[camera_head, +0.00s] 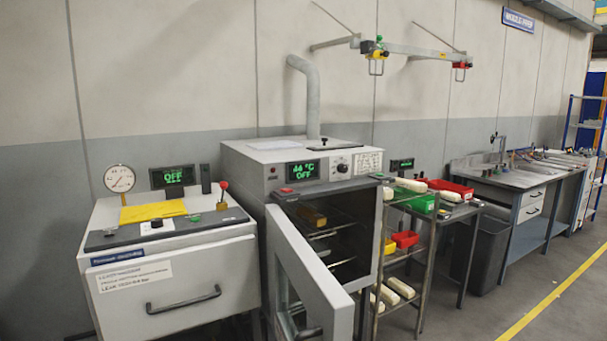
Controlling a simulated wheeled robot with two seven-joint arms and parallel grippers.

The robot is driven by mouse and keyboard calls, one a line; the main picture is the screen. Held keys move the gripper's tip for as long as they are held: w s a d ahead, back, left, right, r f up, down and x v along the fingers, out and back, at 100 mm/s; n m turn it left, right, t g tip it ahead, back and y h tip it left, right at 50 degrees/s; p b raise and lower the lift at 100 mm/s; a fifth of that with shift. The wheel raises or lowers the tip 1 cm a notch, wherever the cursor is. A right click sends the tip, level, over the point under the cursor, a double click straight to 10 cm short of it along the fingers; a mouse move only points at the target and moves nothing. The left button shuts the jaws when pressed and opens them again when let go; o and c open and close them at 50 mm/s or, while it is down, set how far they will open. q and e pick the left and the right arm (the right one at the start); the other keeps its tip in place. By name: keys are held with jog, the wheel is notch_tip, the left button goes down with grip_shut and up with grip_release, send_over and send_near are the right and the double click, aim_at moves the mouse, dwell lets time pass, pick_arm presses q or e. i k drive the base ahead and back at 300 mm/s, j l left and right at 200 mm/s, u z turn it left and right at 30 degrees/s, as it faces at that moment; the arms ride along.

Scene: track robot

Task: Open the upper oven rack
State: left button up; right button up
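A grey oven (245,165) stands in the middle of the view, its display reading "46 °C OFF". Its door (315,275) hangs open, swung out towards the front left. Inside the dark chamber, an upper rack (322,235) of thin metal bars shows near the top, with a yellow-brown block (312,216) at that level. The rack appears to be inside the chamber; the door and frame hide part of it. Lower rack bars show dimly below. Neither of my grippers is in view.
A closed drawer unit (180,275) with a gauge stands left of the oven. A shelf cart (430,255) with coloured bins and pale blocks stands close on the right. A dark waste bin (488,258) is beyond it. Floor is free at the lower right.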

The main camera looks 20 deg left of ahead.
aim_at(329, 206)
jog(key=z, duration=0.5)
jog(key=i+z, duration=0.15)
jog(key=z, duration=0.85)
jog(key=i+j+z, duration=0.1)
jog(key=z, duration=0.35)
jog(key=j+z, duration=0.15)
jog(key=z, duration=0.35)
jog(key=i+j+z, duration=0.1)
jog(key=z, duration=0.4)
jog(key=j+z, duration=0.5)
jog(key=j, duration=0.75)
jog(key=j+u, duration=0.35)
jog(key=j, duration=0.25)
jog(key=i+j+u, duration=0.15)
jog(key=j+u, duration=0.2)
jog(key=j, duration=0.25)
jog(key=j+u, duration=0.15)
jog(key=u, duration=0.35)
jog(key=j+u, duration=0.15)
jog(key=u, duration=0.35)
jog(key=j+u, duration=0.1)
jog(key=u, duration=0.35)
jog(key=i+j+u, duration=0.1)
jog(key=u, duration=0.4)
jog(key=j+u, duration=0.1)
jog(key=u, duration=0.4)
jog(key=i+u, duration=0.15)
jog(key=u, duration=0.35)
jog(key=i+u, duration=0.1)
jog(key=u, duration=0.35)
